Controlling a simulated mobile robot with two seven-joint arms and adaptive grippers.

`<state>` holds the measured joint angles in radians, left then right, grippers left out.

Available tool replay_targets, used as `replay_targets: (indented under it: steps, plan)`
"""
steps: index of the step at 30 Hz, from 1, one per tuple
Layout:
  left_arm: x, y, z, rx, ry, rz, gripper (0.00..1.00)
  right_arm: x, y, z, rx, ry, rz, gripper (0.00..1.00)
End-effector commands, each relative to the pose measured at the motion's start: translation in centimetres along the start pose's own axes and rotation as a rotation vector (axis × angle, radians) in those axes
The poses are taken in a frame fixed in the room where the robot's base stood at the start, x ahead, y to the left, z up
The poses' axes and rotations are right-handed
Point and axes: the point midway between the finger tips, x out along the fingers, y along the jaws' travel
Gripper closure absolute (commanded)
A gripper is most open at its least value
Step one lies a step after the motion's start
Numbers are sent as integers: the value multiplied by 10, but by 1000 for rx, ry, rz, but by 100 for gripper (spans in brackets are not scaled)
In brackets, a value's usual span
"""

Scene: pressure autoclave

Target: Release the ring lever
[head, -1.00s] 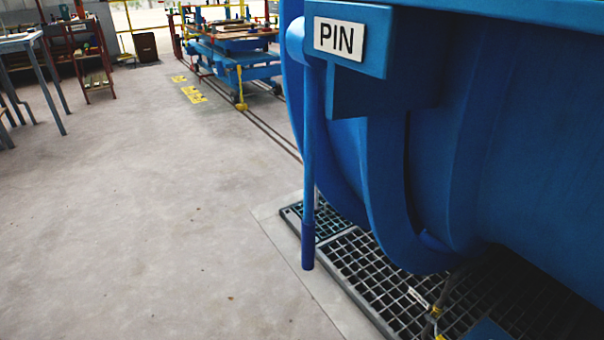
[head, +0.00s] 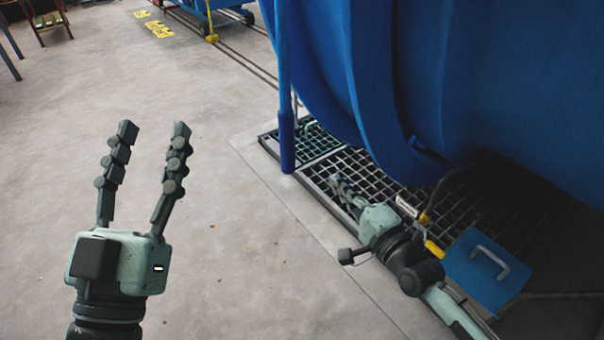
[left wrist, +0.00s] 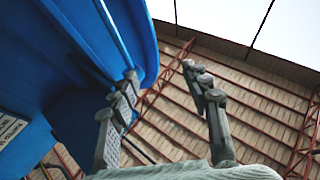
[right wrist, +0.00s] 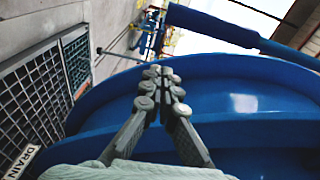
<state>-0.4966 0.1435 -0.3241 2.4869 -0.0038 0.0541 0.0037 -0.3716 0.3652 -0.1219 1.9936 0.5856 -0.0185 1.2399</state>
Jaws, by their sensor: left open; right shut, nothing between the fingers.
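The ring lever (head: 285,90) is a blue rod hanging down beside the blue vessel, with a darker grip (head: 287,150) at its lower end. Its top is outside the head view. My left gripper (head: 153,132) is open and empty, fingers pointing up, left of the lever and apart from it. In the left wrist view its fingers (left wrist: 160,75) point up towards the roof. My right gripper (head: 335,183) is shut and empty, low over the floor grating, right of and below the grip. Its closed fingertips also show in the right wrist view (right wrist: 158,72).
The blue vessel (head: 480,90) fills the upper right. Below it lies a floor grating (head: 325,170). A blue plate with a handle (head: 485,275) is beside my right arm. Yellow floor markings (head: 157,29) lie at the back. The concrete floor on the left is clear.

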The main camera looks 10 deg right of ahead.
Motion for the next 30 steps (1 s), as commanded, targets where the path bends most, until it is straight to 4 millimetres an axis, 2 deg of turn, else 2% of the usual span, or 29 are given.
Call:
replay_targets:
  steps: [4,12,16,20,30]
  plan:
    - [-1,2,-11,-7,42,3,52,1,-4,-3,39,7,-29,100]
    - [0,2,-11,-6,41,3,52,1,-5,-2,38,7,-28,100]
    - [-1,2,-11,-6,50,3,52,8,-4,-3,37,7,-28,100]
    - [-1,1,-15,-4,79,2,52,28,-6,-3,37,8,-31,100]
    - [-6,-2,-37,5,235,-2,52,100,-7,-3,36,7,-30,100]
